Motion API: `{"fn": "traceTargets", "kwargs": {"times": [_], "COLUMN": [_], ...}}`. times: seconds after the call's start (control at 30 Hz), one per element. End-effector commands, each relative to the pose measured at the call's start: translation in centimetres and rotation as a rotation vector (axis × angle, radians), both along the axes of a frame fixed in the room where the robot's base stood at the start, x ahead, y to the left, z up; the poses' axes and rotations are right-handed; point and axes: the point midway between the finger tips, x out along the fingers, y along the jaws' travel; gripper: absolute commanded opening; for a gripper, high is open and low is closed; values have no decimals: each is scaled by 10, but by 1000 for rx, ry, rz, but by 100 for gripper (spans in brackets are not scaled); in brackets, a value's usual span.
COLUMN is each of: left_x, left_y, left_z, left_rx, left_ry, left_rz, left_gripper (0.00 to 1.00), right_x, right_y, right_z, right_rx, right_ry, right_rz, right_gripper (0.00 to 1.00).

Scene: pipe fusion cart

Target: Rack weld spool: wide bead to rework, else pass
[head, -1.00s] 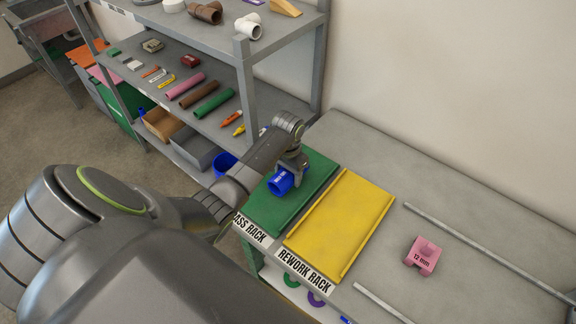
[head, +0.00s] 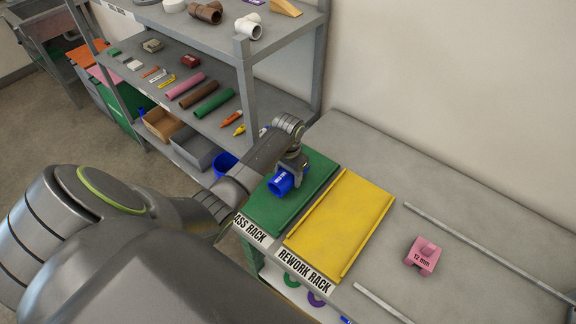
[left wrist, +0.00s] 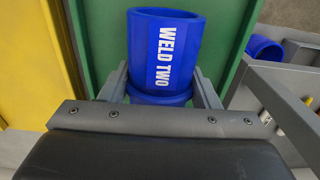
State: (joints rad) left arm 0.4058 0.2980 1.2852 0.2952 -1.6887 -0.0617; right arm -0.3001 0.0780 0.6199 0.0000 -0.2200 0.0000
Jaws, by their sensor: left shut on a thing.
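A blue spool (head: 281,182) labelled "WELD TWO" is at the green pass rack (head: 318,167). It shows large in the left wrist view (left wrist: 165,50), over the green surface. My left gripper (head: 292,165) is shut on the spool, with one finger on each side of it (left wrist: 163,92). I cannot tell whether the spool touches the rack. The spool's bead is partly hidden by the gripper. The yellow rework rack (head: 340,222) lies to the right and is empty. My right gripper is not in view.
A pink block marked "12 mm" (head: 422,256) and a long grey rail (head: 480,246) are on the bench to the right. A grey shelf unit (head: 245,75) with pipes and fittings stands behind. A blue bin (head: 224,164) is left of the green rack.

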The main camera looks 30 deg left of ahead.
Motion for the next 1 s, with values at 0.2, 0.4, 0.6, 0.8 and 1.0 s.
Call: {"fn": "traceTargets", "kwargs": {"times": [0.2,0.4,0.6,0.8,1.0], "left_x": [0,0,0,0,0], "left_y": [0,0,0,0,0], "left_z": [-2,-2,-2,-2,1], "left_rx": [0,0,0,0,0], "left_ry": [0,0,1,1,1], "left_rz": [0,0,0,0,0], "left_gripper": [30,30,74,82,82], "right_x": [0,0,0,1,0], "right_y": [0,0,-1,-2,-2], "right_z": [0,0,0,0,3], "right_rx": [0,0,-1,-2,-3], "right_ry": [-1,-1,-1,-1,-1], "right_rz": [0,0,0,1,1], "right_gripper": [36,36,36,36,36]}}
